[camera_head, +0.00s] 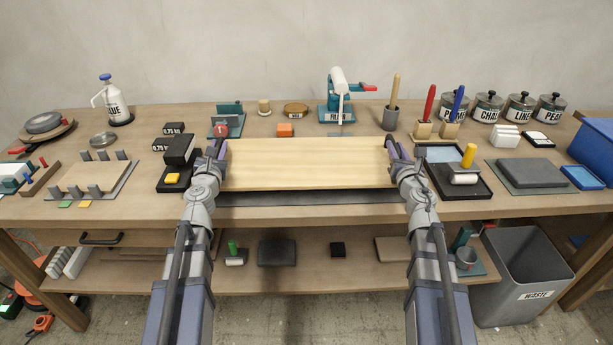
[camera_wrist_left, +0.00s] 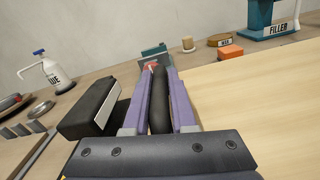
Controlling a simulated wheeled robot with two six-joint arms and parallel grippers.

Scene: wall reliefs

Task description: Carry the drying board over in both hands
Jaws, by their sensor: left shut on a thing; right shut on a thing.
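The drying board (camera_head: 308,163) is a wide, pale wooden board in the middle of the head view. It appears level, above the front part of the workbench, with a dark strip showing below its front edge. My left gripper (camera_head: 217,150) is shut on the board's left end, and my right gripper (camera_head: 393,148) is shut on its right end. In the left wrist view the board (camera_wrist_left: 250,100) fills the right side, and my left gripper (camera_wrist_left: 160,85) has a dark bar between its purple fingers. The exact contact at the right end is too small to tell.
A dark block on a tray (camera_head: 178,160) stands close left of the board. A roller tray (camera_head: 460,175) stands close right. The filler dispenser (camera_head: 340,100), an orange block (camera_head: 285,130) and a brush holder (camera_head: 391,118) stand behind. The waste bin (camera_head: 520,265) is at lower right.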

